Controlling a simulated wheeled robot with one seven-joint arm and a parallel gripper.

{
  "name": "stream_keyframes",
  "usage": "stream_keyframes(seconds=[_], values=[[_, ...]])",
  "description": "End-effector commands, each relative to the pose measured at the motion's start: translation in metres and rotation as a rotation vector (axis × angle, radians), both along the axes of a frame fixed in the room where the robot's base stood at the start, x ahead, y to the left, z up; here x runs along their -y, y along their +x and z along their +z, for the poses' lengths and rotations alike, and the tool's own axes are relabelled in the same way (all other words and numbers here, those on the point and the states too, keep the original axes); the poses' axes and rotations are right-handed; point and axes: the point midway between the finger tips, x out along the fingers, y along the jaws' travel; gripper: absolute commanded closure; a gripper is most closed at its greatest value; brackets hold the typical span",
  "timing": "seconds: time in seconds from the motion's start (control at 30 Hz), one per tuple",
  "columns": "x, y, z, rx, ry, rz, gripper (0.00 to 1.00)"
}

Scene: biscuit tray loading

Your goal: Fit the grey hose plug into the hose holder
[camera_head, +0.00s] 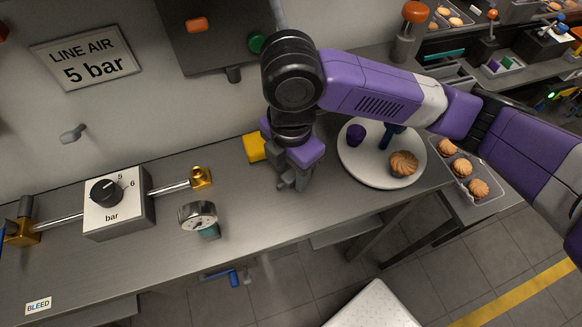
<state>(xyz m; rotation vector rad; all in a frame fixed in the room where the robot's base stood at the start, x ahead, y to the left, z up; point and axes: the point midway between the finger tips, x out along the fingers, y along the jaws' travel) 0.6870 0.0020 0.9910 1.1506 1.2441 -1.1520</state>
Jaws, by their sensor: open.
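My gripper (294,182) points down over the steel bench, right of the pressure gauge and beside a yellow block. Its grey fingers are low, near the bench top, and I see nothing clearly held between them. I cannot clearly pick out the grey hose plug; the wrist and fingers hide part of the bench there. I cannot say for sure which part is the hose holder. A grey peg-like fitting (74,133) sticks out of the wall at the left.
A regulator block (120,203) with a dial and brass-ended pipe stands on the bench at left. A round gauge (198,215) stands near the middle. The yellow block (255,148) is behind my gripper. A white plate (348,166) with a biscuit is at right, under my arm.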

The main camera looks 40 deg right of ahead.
Motion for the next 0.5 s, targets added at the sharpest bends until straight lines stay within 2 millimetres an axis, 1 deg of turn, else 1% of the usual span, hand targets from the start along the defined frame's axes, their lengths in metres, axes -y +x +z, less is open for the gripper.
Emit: stream_keyframes(seconds=[0.17,0.5], values=[[0.0,0.0,0.009,0.002,0.0,0.001,0.54],[0.0,0.001,0.063,0.002,-0.003,0.001,0.54]])
